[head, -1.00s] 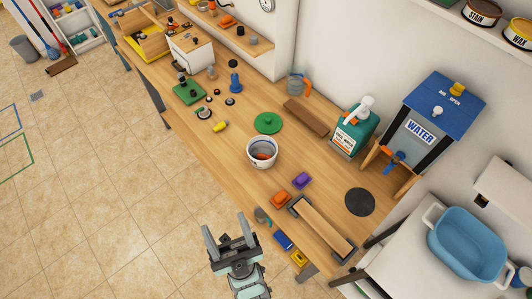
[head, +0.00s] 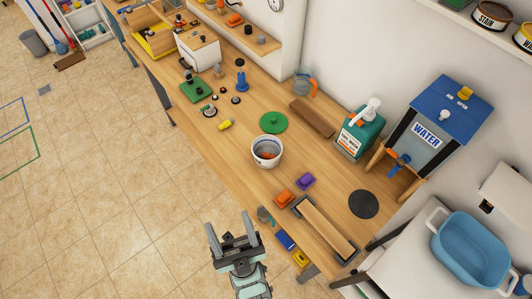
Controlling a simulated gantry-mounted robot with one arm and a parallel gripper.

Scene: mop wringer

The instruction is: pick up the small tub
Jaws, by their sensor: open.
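A long wooden piece in a dark frame (head: 325,228) and a dark disc (head: 363,204) are further right. A teal pump bottle (head: 359,132) and water dispenser (head: 434,120) stand behind.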

